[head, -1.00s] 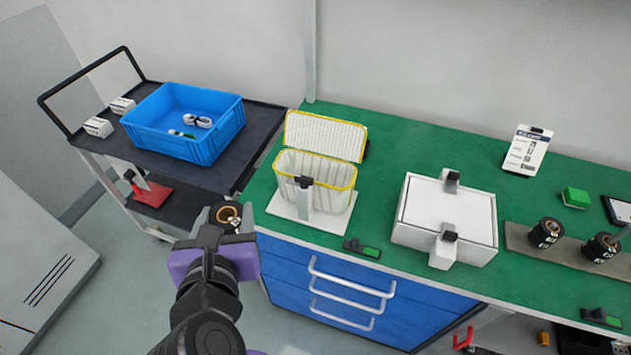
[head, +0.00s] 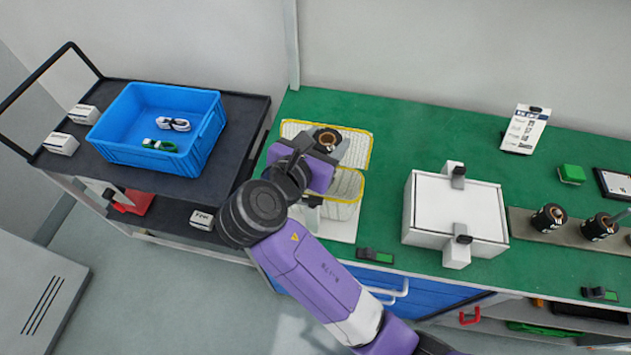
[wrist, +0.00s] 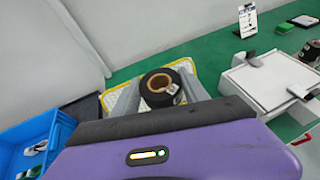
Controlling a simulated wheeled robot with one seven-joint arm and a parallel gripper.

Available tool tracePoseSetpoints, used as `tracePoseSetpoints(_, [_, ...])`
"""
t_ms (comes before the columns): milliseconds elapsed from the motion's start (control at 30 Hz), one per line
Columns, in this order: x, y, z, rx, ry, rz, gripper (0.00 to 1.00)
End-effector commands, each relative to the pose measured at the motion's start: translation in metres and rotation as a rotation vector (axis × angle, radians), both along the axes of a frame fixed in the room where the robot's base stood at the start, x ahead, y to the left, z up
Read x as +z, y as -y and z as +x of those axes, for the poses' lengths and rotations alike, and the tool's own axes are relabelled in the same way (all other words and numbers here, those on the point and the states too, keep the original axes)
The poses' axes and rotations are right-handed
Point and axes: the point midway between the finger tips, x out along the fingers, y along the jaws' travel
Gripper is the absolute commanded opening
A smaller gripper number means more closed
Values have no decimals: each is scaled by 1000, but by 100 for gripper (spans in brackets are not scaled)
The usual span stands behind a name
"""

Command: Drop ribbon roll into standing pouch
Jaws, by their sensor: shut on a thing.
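My gripper (head: 325,146) is shut on the ribbon roll (head: 328,139), a dark roll with a tan core. The roll also shows between the fingers in the wrist view (wrist: 160,87). The standing pouch (head: 345,186) is white with a yellow rim and a raised lid flap, on a white base plate on the green bench. In the head view my gripper and the roll overlap the pouch's flap and the left part of its mouth. The height of the roll above the pouch is hard to tell. My arm hides much of the pouch's front.
A white box (head: 455,208) with clamps stands right of the pouch. More dark rolls (head: 549,218) stand on a grey strip further right. A blue crate (head: 160,125) sits on the dark cart at left. The back middle of the bench is clear.

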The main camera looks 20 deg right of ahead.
Motion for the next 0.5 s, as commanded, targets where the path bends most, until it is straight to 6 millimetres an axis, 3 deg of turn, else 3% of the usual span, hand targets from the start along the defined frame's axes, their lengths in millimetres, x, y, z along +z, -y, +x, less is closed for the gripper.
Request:
tracePoseSetpoints(267, [-20, 0, 0, 2, -3, -2, 11])
tracePoseSetpoints(500, [-51, -1, 0, 1, 1, 1, 11])
